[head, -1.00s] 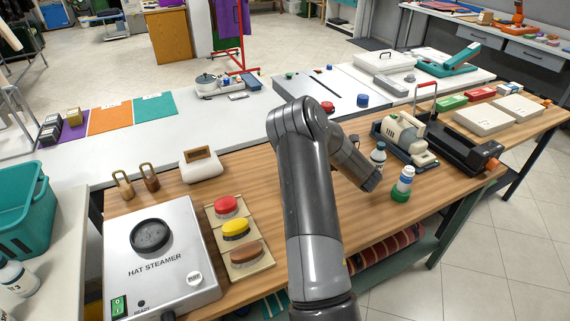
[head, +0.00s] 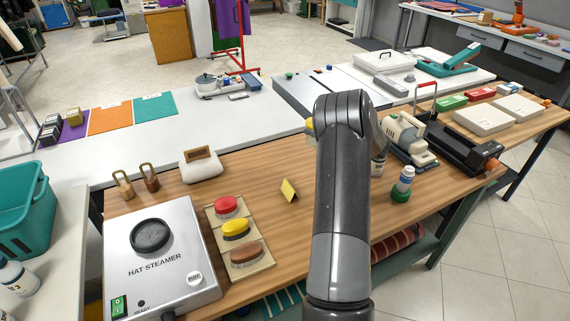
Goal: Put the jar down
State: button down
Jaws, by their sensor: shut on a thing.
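My arm (head: 342,190) stands upright in the middle of the head view, and its upper part covers whatever is behind it. My gripper is hidden behind the arm, so its fingers and anything in them do not show. I cannot make out a jar for certain. A small yellowish piece (head: 310,128) shows at the arm's left edge, too little of it to identify.
A yellow folded card (head: 289,190) stands left of the arm, with bare wood around it. Red, yellow and brown brushes (head: 235,229) lie beside the hat steamer (head: 160,255).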

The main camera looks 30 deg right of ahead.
jog(key=shift+w+a+f, duration=0.1)
jog(key=shift+f, duration=0.65)
jog(key=shift+w+a+f, duration=1.2)
jog(key=shift+w+f, duration=0.25)
jog(key=shift+f, duration=0.35)
jog(key=shift+w+a+f, duration=1.25)
jog(key=shift+w+f, duration=0.25)
jog(key=shift+f, duration=0.35)
jog(key=shift+w+a+f, duration=1.2)
jog(key=shift+w+f, duration=0.25)
jog(key=shift+f, duration=0.35)
jog(key=shift+c, duration=2)
grip_release()
jog(key=shift+f, duration=0.15)
